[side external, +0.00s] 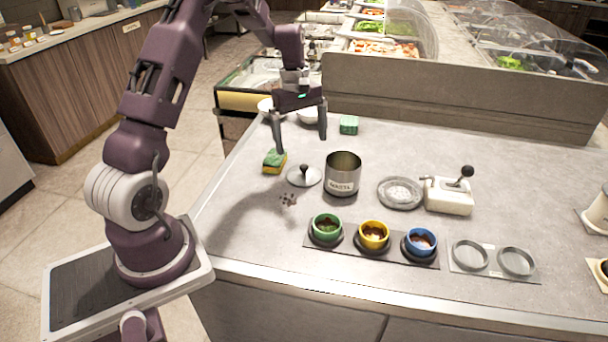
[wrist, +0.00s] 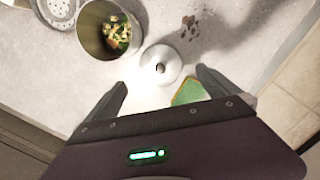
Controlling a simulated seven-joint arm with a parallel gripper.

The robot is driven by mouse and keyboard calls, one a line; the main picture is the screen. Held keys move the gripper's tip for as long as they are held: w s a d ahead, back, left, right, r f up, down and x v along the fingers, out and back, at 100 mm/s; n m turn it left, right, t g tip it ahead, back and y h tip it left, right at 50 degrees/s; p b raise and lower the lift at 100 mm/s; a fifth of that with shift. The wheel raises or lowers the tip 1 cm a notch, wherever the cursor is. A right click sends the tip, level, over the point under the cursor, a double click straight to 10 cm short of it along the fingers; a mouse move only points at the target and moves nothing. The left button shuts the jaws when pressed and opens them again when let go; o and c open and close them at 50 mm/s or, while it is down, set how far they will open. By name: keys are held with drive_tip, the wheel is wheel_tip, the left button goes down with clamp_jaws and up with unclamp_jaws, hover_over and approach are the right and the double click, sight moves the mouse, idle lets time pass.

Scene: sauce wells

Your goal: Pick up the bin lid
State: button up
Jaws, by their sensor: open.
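The bin lid (side external: 304,177) is a round metal disc with a dark knob, lying flat on the grey counter. In the wrist view the lid (wrist: 174,62) lies just ahead of my open fingertips. The metal bin (side external: 342,174) stands upright and uncovered, right of the lid, with a label on its front. In the wrist view food scraps show inside the bin (wrist: 104,30). My gripper (side external: 299,145) is open and empty, pointing down above the counter behind the lid. It also shows in the wrist view (wrist: 160,80).
A green and yellow sponge (side external: 274,162) lies left of the lid. Dark crumbs (side external: 288,199) lie in front of it. Green, yellow and blue cups (side external: 373,236) stand on a dark mat at the front. A metal strainer dish (side external: 400,193) and a levered box (side external: 449,195) stand right of the bin.

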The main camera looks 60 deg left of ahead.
sight(304, 166)
drive_tip(key=f, duration=0.1)
drive_tip(key=a+f, duration=0.1)
drive_tip(key=f, duration=0.1)
drive_tip(key=shift+a+f+n, duration=0.1)
drive_tip(key=shift+a+n, duration=0.05)
drive_tip(key=shift+n, duration=0.25)
drive_tip(key=f, duration=0.2)
drive_tip(key=d+f, duration=0.1)
drive_tip(key=f, duration=0.3)
drive_tip(key=shift+w+d, duration=0.25)
drive_tip(key=shift+d, duration=0.15)
drive_tip(key=c, duration=1.2)
drive_tip(key=r, duration=1)
drive_tip(key=shift+w+d, duration=0.3)
drive_tip(key=shift+w, duration=0.05)
drive_tip(key=w+d+r, duration=0.5)
drive_tip(key=d, duration=0.3)
drive_tip(key=shift+w+d+f, duration=0.1)
drive_tip(key=shift+f, duration=1.4)
drive_tip(key=shift+w+d+f, duration=0.1)
drive_tip(key=shift+f, duration=1.35)
